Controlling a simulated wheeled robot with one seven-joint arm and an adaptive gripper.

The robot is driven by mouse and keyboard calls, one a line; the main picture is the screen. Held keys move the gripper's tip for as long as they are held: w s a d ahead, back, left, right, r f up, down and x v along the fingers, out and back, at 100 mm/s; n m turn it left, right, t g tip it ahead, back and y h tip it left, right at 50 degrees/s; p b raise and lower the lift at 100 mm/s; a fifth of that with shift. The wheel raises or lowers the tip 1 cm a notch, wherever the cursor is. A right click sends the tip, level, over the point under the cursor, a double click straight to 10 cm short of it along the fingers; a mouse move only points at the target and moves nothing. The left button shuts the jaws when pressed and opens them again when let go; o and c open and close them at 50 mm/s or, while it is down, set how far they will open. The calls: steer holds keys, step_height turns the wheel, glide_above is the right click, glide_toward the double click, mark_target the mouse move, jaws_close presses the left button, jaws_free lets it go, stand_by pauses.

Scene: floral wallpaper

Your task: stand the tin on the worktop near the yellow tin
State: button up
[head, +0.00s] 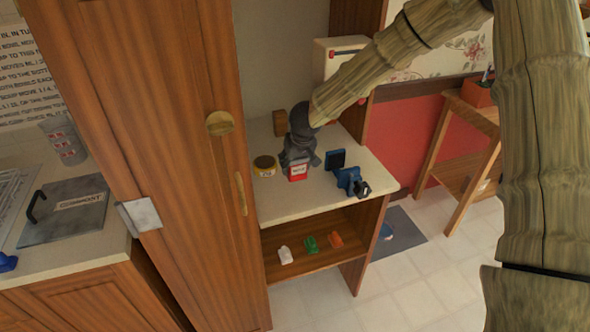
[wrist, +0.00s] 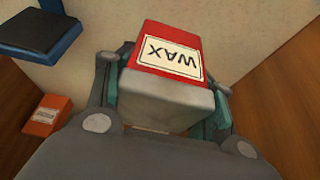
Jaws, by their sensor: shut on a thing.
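The red tin (head: 298,172) has a white label, which reads WAX in the wrist view (wrist: 168,57). My gripper (head: 299,156) is shut on it, with a finger on each side in the wrist view (wrist: 165,95). The tin is over the worktop (head: 290,207), just right of the yellow tin (head: 264,172), with a small gap in the head view. I cannot tell whether its base touches the worktop. The yellow tin stands upright, has a dark top, and does not show in the wrist view.
A dark blue block (head: 336,159) and a blue clamp-like thing (head: 351,181) stand right of the red tin. A wooden block (head: 280,122) is behind. The tall cupboard (head: 185,160) bounds the left. White, green and orange items lie on the lower shelf (head: 310,265). The worktop's front is clear.

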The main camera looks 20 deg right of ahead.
mark_target(295, 170)
steer(key=shift+f, duration=1.5)
steer(key=shift+f, duration=0.1)
steer(key=o, duration=1.3)
steer(key=v, duration=1.2)
